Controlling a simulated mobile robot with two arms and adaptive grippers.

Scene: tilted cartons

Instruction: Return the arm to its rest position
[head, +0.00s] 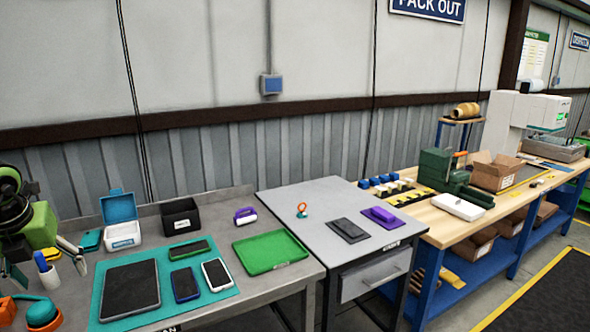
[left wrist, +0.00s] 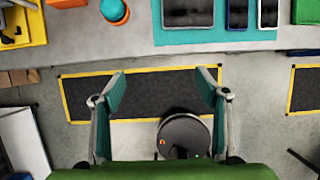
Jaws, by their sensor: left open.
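My left gripper (head: 46,268) is at the left edge of the head view, with its green body and grey fingers in front of the left part of the grey bench. In the left wrist view its two teal-padded fingers (left wrist: 161,85) are spread apart with nothing between them. Below them are the floor and a dark mat, and the bench edge crosses the top of that view. My right gripper is in neither view.
The bench (head: 220,298) holds a teal mat (head: 217,297) with a tablet (head: 130,288) and phones, a green tray (head: 270,252) and a black box (head: 180,217). A pen cup (head: 50,278) and an orange-and-teal item (head: 40,312) are near the gripper.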

